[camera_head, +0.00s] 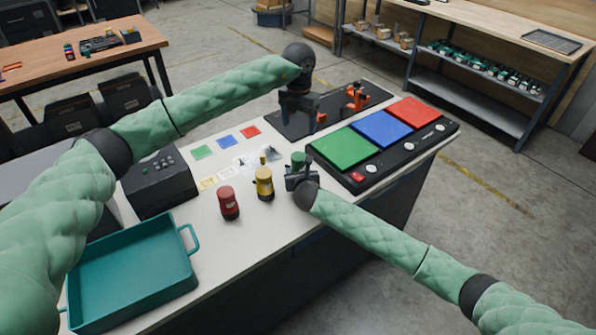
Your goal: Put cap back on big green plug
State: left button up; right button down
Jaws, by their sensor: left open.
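A green plug (298,159) stands on the white table, its lower part hidden behind my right gripper (297,178). That gripper comes in from the front right and is right at the plug. I cannot tell whether its fingers are closed on it. My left gripper (300,119) is open and points down over the black mat, behind the green plug. I see nothing held between its fingers. I cannot clearly make out a separate green cap.
A yellow plug (264,184) and a red plug (228,204) stand to the left. A black panel with green, blue and red pads (342,147) lies right. Orange parts (356,97) lie on the black mat (337,107). A teal tray (190,274) sits front left.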

jog(key=c, duration=0.5)
grip_release()
jog(key=shift+s, duration=0.15)
jog(key=shift+s+d+r, duration=0.1)
jog(key=shift+s, duration=0.2)
jog(key=b+v, duration=0.2)
jog(key=v, duration=0.4)
jog(key=shift+s+r, duration=0.25)
jog(key=shift+s, duration=0.15)
